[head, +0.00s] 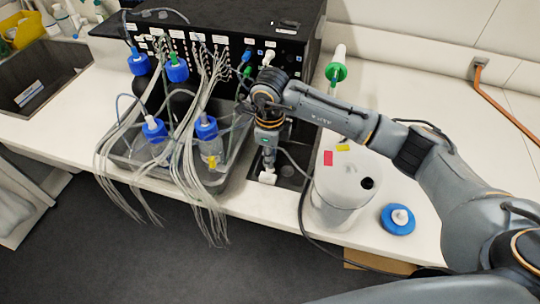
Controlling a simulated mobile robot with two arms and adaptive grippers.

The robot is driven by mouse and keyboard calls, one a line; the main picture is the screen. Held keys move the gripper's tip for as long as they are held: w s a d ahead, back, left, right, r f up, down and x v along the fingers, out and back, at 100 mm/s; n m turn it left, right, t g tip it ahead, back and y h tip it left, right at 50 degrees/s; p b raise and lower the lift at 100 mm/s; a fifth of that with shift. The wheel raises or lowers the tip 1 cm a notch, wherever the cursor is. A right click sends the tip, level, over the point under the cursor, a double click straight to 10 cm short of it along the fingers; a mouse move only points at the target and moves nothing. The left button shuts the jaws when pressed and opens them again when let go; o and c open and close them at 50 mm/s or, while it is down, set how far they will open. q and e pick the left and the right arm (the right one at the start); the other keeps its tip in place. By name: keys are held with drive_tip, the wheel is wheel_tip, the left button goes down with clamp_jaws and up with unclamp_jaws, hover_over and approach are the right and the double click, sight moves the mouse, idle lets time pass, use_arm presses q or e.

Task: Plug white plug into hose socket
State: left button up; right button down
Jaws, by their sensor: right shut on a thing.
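My right gripper (268,162) comes in from the right and points down in front of the black box, over the dark tray area at the counter's front. It is shut on a small white piece, which looks like the white plug (267,178), at its fingertips. The fingers hide part of it. The black box (215,30) has a front panel with several labelled ports, thin hoses, and blue, green and white connectors at its right end. I cannot tell which port is the hose socket. A white connector (268,57) sits on that panel just above my wrist. My left gripper is not in view.
Blue-capped bottles (208,140) stand in a grey tray (232,160) left of my gripper, with bundled pale hoses hanging over the counter edge. A white canister (335,190) stands close on the right. A sink (35,75) is at left.

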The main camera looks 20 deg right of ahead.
drive_tip(key=shift+f+b, duration=0.6)
drive_tip(key=c, duration=1.3)
unclamp_jaws()
drive_tip(key=shift+r, duration=0.1)
wheel_tip(320, 180, up, 12)
drive_tip(key=shift+f, duration=0.1)
